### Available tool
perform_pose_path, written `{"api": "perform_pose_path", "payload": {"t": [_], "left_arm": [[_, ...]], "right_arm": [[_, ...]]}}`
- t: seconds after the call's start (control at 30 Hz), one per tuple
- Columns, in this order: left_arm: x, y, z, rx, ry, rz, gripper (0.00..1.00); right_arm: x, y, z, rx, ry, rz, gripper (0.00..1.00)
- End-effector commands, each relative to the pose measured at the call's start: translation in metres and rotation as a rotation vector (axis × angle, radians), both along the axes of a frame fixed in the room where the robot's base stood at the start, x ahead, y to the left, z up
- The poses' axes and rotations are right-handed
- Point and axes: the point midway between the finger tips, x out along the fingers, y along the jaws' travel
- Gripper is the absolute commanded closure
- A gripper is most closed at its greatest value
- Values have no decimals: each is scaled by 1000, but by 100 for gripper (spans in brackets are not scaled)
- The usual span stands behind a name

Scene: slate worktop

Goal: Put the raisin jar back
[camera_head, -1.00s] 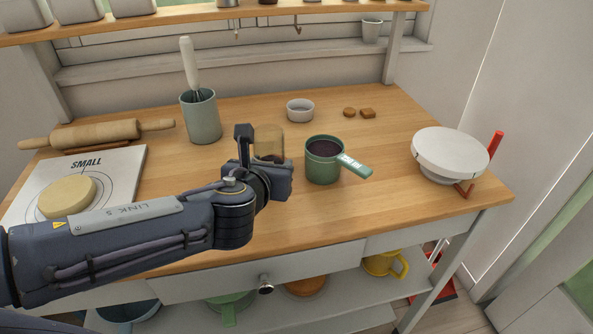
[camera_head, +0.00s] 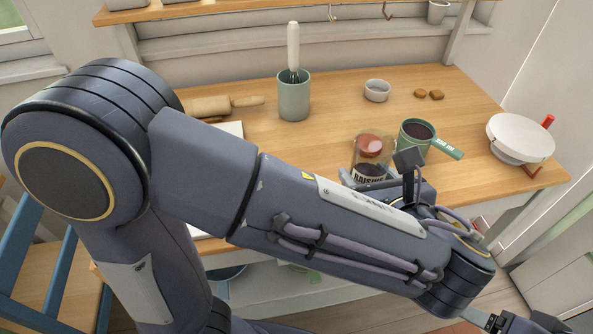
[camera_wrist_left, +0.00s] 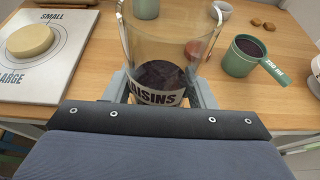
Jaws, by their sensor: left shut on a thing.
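The raisin jar (camera_head: 369,171) is a clear glass jar with a RAISINS label and dark contents low inside. It looks upright, near the front of the worktop. My left gripper (camera_head: 379,178) is shut on it. In the left wrist view the jar (camera_wrist_left: 158,80) stands between the two fingers (camera_wrist_left: 162,92), its upper glass rising above them. A reddish-brown round thing (camera_head: 370,145) shows through or behind the glass; I cannot tell which. I cannot tell whether the jar's base touches the wood. A dark part at the lower right edge may be my right gripper (camera_head: 510,322), mostly cut off.
A green measuring cup (camera_head: 416,138) stands close right of the jar. Behind are a whisk crock (camera_head: 294,98), a small white bowl (camera_head: 377,91) and brown pieces (camera_head: 429,94). A white round device (camera_head: 520,139) is at the right. The rolling pin (camera_head: 225,105) is left.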

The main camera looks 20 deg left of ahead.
Motion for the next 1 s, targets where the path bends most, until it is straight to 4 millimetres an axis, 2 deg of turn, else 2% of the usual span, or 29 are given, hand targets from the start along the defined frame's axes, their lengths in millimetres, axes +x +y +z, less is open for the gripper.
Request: {"api": "perform_pose_path", "payload": {"t": [0.07,0.17,0.47,0.6,0.7,0.93,1.0], "left_arm": [[-2,-1,1,1,0,9,81],[7,8,-5,1,1,17,81],[61,58,-39,0,1,18,81],[77,73,-67,5,4,15,81],[86,80,-80,3,3,13,81],[96,88,-95,1,2,12,81],[99,91,-105,4,4,12,81]], "right_arm": [[0,0,2,0,0,0,25],[0,0,1,0,0,0,25],[0,0,-3,0,0,0,25],[0,0,-9,0,0,0,25],[0,0,-11,0,0,0,25],[0,0,-13,0,0,0,25],[0,0,-16,0,0,0,25]]}}
